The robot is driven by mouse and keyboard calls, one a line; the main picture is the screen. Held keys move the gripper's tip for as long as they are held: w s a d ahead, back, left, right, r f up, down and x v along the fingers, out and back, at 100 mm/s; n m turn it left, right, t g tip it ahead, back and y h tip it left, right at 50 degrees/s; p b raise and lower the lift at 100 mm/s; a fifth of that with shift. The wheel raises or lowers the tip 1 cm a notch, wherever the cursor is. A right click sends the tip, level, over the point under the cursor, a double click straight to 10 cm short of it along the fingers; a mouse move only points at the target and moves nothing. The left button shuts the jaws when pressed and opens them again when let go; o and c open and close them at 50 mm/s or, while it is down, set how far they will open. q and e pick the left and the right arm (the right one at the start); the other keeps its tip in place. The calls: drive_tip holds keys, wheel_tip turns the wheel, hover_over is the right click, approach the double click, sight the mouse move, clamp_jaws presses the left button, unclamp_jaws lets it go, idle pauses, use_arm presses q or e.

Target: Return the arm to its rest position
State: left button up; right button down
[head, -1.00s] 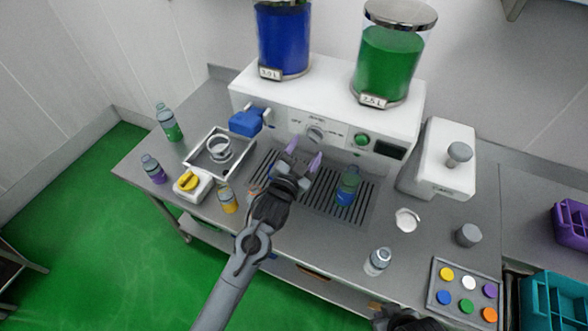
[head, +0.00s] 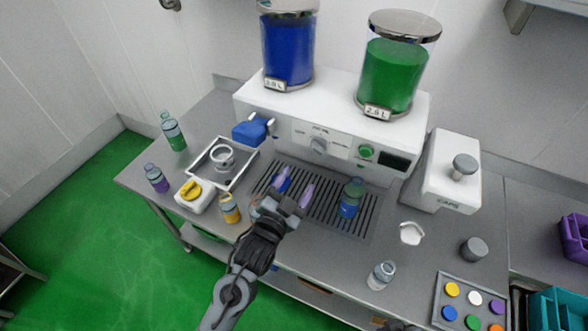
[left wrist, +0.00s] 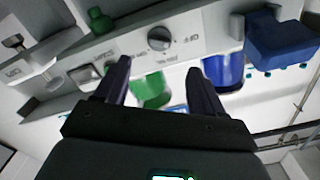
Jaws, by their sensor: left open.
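My left gripper (head: 295,186) is open and empty, with purple fingertips apart above the slotted drip grate (head: 324,211). Its arm comes up from the lower edge of the head view. In the left wrist view the open fingers (left wrist: 160,75) point at the front of the white dispenser, with its dial (left wrist: 160,38) beyond them. A blue and green bottle (head: 350,198) stands upright on the grate, right of the gripper and apart from it. A sliver of dark hardware shows at the bottom edge; my right gripper's jaws are not visible.
The white dispenser (head: 300,102) carries a blue tank (head: 288,50) and a green tank (head: 391,75). Small bottles, a yellow-topped box (head: 193,193) and a metal tray (head: 207,178) stand left. A clear bottle (head: 381,275) and colored caps tray (head: 440,307) stand front right.

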use_arm(q)
drive_tip(key=s+a+f+n+g+y, duration=0.15)
drive_tip(key=s+f, duration=0.25)
drive_tip(key=f, duration=0.5)
drive_tip(key=s+a+f+n+g+y, duration=0.25)
drive_tip(key=s+a+f, duration=0.25)
drive_tip(key=s+a, duration=0.35)
drive_tip(key=s+a+f+n+g+y, duration=0.25)
drive_tip(key=s+a+f, duration=0.25)
drive_tip(key=s+a, duration=0.35)
drive_tip(key=s+a+r+n+g+y, duration=0.25)
drive_tip(key=s+a+g, duration=0.35)
drive_tip(key=s, duration=0.5)
wheel_tip(320, 180, up, 15)
drive_tip(key=p, duration=1.6)
drive_tip(key=shift+w+n, duration=0.25)
drive_tip(key=shift+n, duration=0.05)
drive_tip(key=shift+r, duration=0.1)
